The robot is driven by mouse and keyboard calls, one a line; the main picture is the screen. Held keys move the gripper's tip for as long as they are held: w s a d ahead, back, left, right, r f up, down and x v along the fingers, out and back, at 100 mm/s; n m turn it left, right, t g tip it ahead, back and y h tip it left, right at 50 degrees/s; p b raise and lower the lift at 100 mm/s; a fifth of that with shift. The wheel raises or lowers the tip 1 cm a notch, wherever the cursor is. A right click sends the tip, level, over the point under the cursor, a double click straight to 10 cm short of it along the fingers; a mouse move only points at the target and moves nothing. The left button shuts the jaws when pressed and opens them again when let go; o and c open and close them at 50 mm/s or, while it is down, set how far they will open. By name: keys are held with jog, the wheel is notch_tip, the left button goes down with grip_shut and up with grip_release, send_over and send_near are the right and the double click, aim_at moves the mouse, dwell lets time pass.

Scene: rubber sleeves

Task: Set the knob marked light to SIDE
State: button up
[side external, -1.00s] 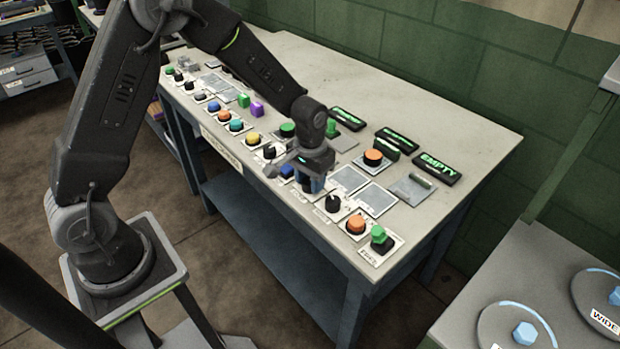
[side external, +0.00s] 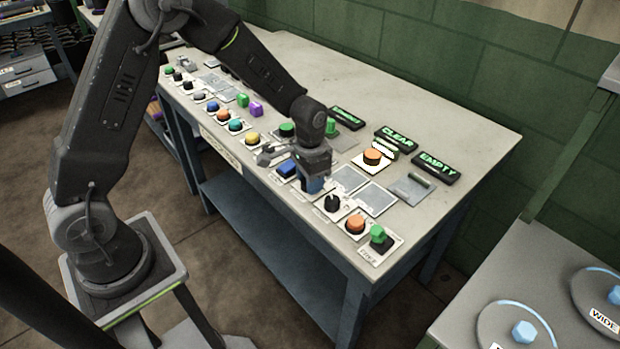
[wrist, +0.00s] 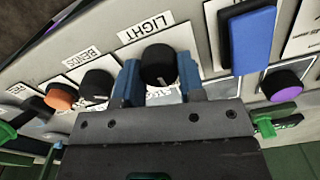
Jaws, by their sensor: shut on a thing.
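In the wrist view, the black round knob (wrist: 158,64) sits below a plate reading LIGHT (wrist: 146,33). My gripper's (wrist: 158,86) two blue fingers stand on either side of it, shut on it. Position lettering beside the knob is partly covered by the fingers and too unclear to read, and the knob's pointing direction is hard to tell. In the side view, my gripper (side external: 315,187) is low over the front row of controls and hides the light knob.
A blue rocker (wrist: 252,40) is close beside my gripper; the black BENDS knob (wrist: 96,84) is on the other side. An orange button (side external: 355,224) and a green-topped control (side external: 378,235) stand at the bench's near corner. Display signs CLEAR (side external: 397,137) and EMPTY (side external: 438,163) stand behind.

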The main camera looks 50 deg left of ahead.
jog(key=o, duration=0.9)
notch_tip(320, 180, up, 14)
jog(key=shift+f, duration=0.1)
dwell(0.3)
jog(key=s+r+n+t, duration=0.1)
jog(key=s+r+t, duration=0.1)
jog(key=s, duration=0.5)
jog(key=s+r+t, duration=0.1)
jog(key=s+r, duration=0.3)
jog(key=s, duration=0.3)
jog(key=s+r+n+t, duration=0.1)
jog(key=s+r+t, duration=0.1)
jog(key=s, duration=0.5)
jog(key=shift+s+d+r+n+t, duration=0.15)
jog(key=shift+d+r+n+t, duration=0.15)
jog(key=shift+r, duration=0.3)
